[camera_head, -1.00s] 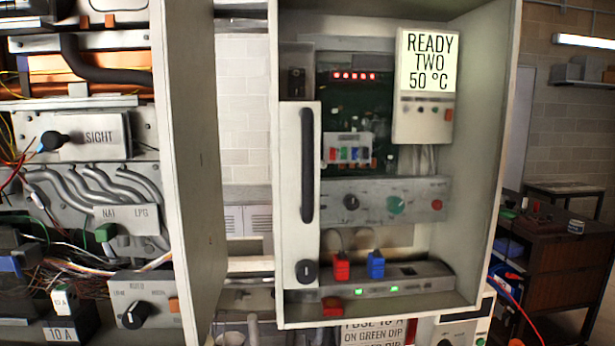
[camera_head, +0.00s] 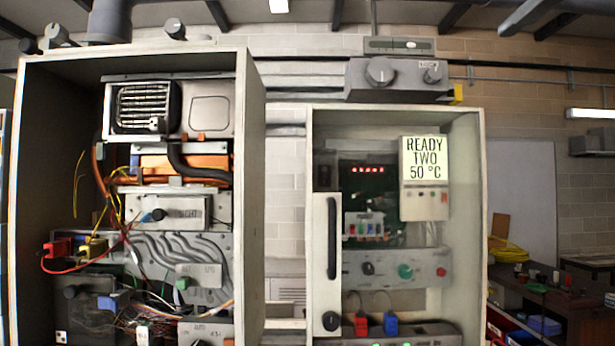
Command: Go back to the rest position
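My gripper and arm do not show in the head view, so whether the gripper is open or shut cannot be seen. Two heater cabinets stand ahead. The left open cabinet (camera_head: 251,200) holds pipes, wires and an orange-copper block (camera_head: 165,165). The right cabinet (camera_head: 472,230) has a display panel (camera_head: 424,165) reading "READY TWO 50 °C". Below it is a control strip with a green knob (camera_head: 405,271). A red plug (camera_head: 361,324) and a blue plug (camera_head: 391,324) sit near its bottom. A white door handle panel (camera_head: 326,300) is at its left side.
A grey control box (camera_head: 397,80) with knobs is above the right cabinet. A brick wall (camera_head: 520,110) stands behind. A lamp (camera_head: 590,113) hangs at upper right.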

